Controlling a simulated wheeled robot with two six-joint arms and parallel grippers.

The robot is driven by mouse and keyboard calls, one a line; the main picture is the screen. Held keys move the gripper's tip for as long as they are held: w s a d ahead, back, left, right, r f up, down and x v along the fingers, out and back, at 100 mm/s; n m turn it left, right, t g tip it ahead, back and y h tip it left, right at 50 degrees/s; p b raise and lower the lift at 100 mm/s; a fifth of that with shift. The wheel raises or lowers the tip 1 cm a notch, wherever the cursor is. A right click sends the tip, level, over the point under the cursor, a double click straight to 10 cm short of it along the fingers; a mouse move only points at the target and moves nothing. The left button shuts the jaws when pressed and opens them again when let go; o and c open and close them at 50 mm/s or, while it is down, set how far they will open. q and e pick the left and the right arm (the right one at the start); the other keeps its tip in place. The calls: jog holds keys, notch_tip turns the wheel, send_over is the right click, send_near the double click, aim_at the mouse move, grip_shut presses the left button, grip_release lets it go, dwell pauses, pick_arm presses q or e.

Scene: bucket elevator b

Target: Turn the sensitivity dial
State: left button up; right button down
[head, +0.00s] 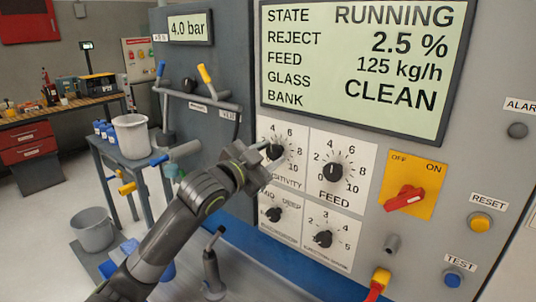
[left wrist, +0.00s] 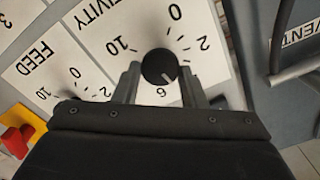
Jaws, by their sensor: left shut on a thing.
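The sensitivity dial (head: 273,151) is a black round knob on a white scale plate, at the upper left of a group of dials on the grey panel. In the left wrist view the dial (left wrist: 159,67) sits between the two fingers of my left gripper (left wrist: 160,84). A short white mark on the knob points down and slightly right in that view, near the number 6. In the head view my left gripper (head: 264,158) reaches the dial from the lower left and covers part of its plate. It is shut on the dial. My right gripper is not in view.
The feed dial (head: 332,172) is close on the right, with two smaller dials (head: 323,239) below. A red switch (head: 404,198) sits further right. The display (head: 360,65) above reads RUNNING, 2.5 %, 125 kg/h, CLEAN. Valve handles (head: 205,75) project at the left.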

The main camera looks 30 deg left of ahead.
pick_arm(q)
jog(key=shift+m, duration=0.3)
jog(key=o, duration=1)
jog(key=shift+c, duration=0.2)
jog(key=s+a+p, duration=0.3)
jog(key=s+p, duration=0.7)
jog(key=s, duration=0.7)
dwell(0.5)
